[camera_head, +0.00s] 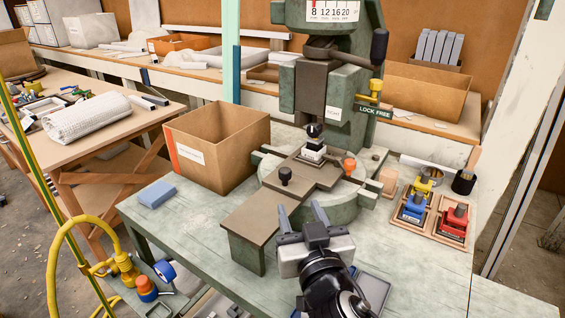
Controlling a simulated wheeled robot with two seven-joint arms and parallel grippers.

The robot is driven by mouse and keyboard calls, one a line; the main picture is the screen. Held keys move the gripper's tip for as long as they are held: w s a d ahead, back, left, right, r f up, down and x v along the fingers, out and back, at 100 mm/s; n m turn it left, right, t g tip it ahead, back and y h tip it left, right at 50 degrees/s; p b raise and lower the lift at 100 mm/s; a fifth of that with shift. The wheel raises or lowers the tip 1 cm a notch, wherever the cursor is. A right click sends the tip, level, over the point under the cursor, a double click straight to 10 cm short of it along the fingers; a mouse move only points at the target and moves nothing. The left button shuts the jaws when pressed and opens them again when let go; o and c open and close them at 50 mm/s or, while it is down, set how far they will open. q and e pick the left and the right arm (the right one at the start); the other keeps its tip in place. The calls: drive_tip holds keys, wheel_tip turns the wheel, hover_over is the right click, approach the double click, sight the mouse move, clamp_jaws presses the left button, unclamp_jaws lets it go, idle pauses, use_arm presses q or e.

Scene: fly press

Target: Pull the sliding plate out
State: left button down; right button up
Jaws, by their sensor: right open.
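The sliding plate (318,174) is a flat brown plate under the ram of the green fly press (352,110). A dark upright knob (286,174) stands at its near left corner. A small white and dark workpiece (313,152) sits on the plate below the ram tip. A brown track (252,222) runs from the plate toward the near left edge of the bench. My right gripper (301,212) is open and empty, in front of the plate and to the right of the track, apart from the knob. My left gripper is not in view.
An open cardboard box (217,153) stands left of the press, with a blue block (157,194) on the bench near it. Blue and red items (415,208) sit in wooden trays at the right. A yellow lever (372,92) is beside the "LOCK FREE" sign.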

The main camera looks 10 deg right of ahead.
sight(286, 176)
drive_tip(key=w+p, duration=0.1)
drive_tip(key=w, duration=1.2)
drive_tip(key=shift+w+p, duration=0.2)
drive_tip(key=shift+p, duration=0.15)
drive_tip(key=shift+c, duration=0.4)
clamp_jaws()
